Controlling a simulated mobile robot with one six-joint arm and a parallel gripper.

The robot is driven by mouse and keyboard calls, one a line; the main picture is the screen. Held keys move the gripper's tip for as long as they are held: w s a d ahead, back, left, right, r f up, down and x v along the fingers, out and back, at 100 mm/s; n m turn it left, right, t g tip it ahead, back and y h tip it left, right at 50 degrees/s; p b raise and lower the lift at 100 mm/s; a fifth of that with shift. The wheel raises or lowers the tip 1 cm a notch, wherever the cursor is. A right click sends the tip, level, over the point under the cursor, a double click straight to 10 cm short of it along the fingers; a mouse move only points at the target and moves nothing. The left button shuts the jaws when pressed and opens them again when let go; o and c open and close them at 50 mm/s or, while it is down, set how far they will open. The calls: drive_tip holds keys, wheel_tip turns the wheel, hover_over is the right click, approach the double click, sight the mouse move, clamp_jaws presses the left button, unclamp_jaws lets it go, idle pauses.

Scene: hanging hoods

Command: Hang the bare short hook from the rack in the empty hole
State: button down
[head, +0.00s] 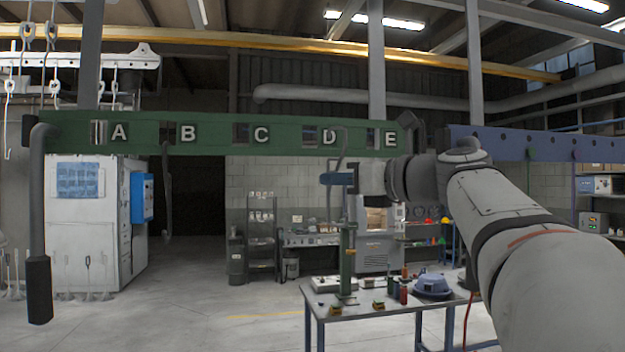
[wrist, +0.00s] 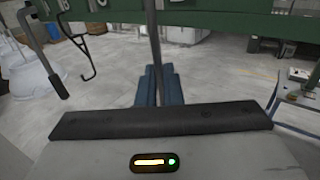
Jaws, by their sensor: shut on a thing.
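My gripper (head: 338,178) has blue fingers and is shut on a thin grey hook (head: 329,200), held roughly upright. Its bent top lies over the green beam between D and E in the head view; I cannot tell whether it touches. In the wrist view the hook's rod (wrist: 152,35) rises from between the blue fingers (wrist: 158,88). The green beam (head: 215,147) bears letters A to E, with a slot left of each letter. A dark hook (head: 167,195) hangs at the slot by B. The other slots show no hanging hook, though the view of D and E is partly covered.
A thick grey bar with a dark grip (head: 39,285) hangs at the beam's left end. A green post (head: 347,262) stands on the workbench (head: 380,307) below my gripper, among small parts and a blue hood (head: 432,285). A blue beam (head: 540,146) is at right.

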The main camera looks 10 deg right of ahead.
drive_tip(key=shift+w+a, duration=0.25)
drive_tip(key=shift+a, duration=0.05)
idle(0.4)
drive_tip(key=shift+x, duration=1.05)
drive_tip(key=shift+w, duration=0.1)
drive_tip(key=shift+x, duration=1.4)
drive_tip(key=shift+f+b, duration=0.9)
drive_tip(key=shift+f, duration=0.45)
drive_tip(key=c, duration=1.5)
unclamp_jaws()
